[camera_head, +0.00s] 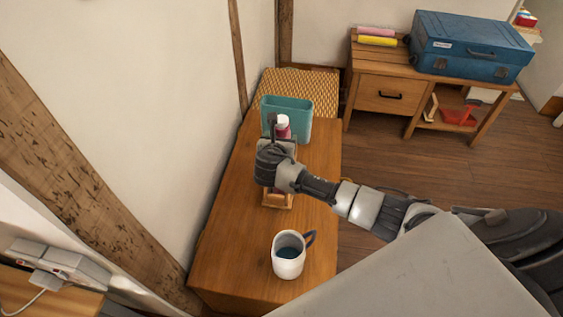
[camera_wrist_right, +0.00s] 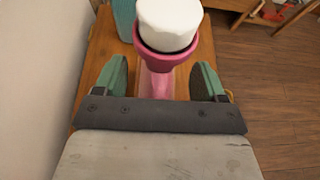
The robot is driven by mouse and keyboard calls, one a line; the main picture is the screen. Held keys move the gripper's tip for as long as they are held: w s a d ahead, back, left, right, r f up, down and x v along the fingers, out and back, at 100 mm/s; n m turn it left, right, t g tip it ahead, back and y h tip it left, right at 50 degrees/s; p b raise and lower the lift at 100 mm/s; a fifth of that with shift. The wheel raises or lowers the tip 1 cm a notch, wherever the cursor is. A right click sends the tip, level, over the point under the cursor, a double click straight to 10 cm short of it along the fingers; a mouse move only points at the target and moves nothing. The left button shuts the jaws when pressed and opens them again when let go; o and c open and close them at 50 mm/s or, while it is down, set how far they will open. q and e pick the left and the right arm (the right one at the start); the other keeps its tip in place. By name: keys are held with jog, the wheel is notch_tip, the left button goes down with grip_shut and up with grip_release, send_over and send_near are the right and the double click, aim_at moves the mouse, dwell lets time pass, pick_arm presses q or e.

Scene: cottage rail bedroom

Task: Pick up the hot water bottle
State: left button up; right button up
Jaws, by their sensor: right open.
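The hot water bottle (camera_head: 283,130) is pink with a white stopper and stands on the wooden table (camera_head: 225,240). My right gripper (camera_head: 273,150) is over the table and hides most of the bottle in the head view. In the right wrist view the bottle's white top and pink collar (camera_wrist_right: 166,60) are large and close. The open fingers of my right gripper (camera_wrist_right: 160,82) show on either side of its pink neck, with gaps on both sides. The bottle's lower part is hidden by the gripper. My left gripper is not in view.
A teal container (camera_head: 300,108) stands just behind the bottle. A white mug (camera_head: 288,263) with dark contents is at the table's near end. A small wooden object (camera_head: 280,204) sits under my wrist. A wall borders the table's left side. A blue case (camera_head: 465,62) lies on a cabinet.

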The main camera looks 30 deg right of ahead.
jog(key=shift+w+d+f, duration=0.2)
jog(key=shift+w, duration=0.15)
jog(key=shift+c, duration=0.3)
grip_shut()
jog(key=shift+r, duration=0.15)
